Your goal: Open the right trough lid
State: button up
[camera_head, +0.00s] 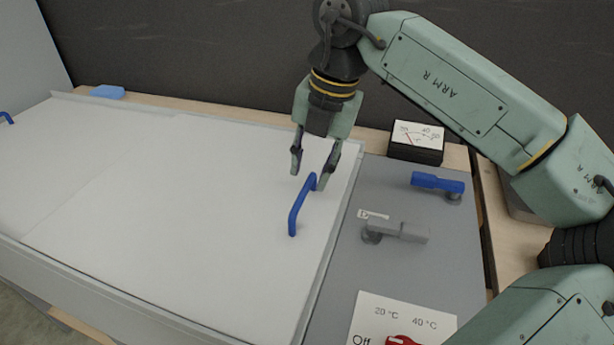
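The right trough lid (190,195) is a flat white panel that lies closed over the trough. A blue bar handle (297,212) stands up near its right edge. My gripper (309,178) points down at the far end of this handle. Its two fingers are spread apart, with the handle's far end close to the right finger. I cannot tell whether a finger touches the handle. Another white lid section (45,165) lies to the left, with a blue handle (6,117) at the picture's edge.
Right of the lid is a grey panel (345,275) with a grey lever (398,230), a blue lever (437,182), a red knob (402,341) and a temperature label (410,313). A blue block (107,91) lies on the back ledge by the dark wall.

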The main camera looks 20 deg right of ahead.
aim_at(305, 190)
jog(key=shift+w+a+f, duration=0.1)
jog(key=shift+a+f, duration=0.1)
jog(key=shift+f, duration=0.8)
jog(key=shift+w+a+f, duration=0.1)
jog(key=shift+a+f, duration=0.05)
jog(key=shift+f, duration=0.85)
jog(key=shift+c, duration=0.2)
grip_shut()
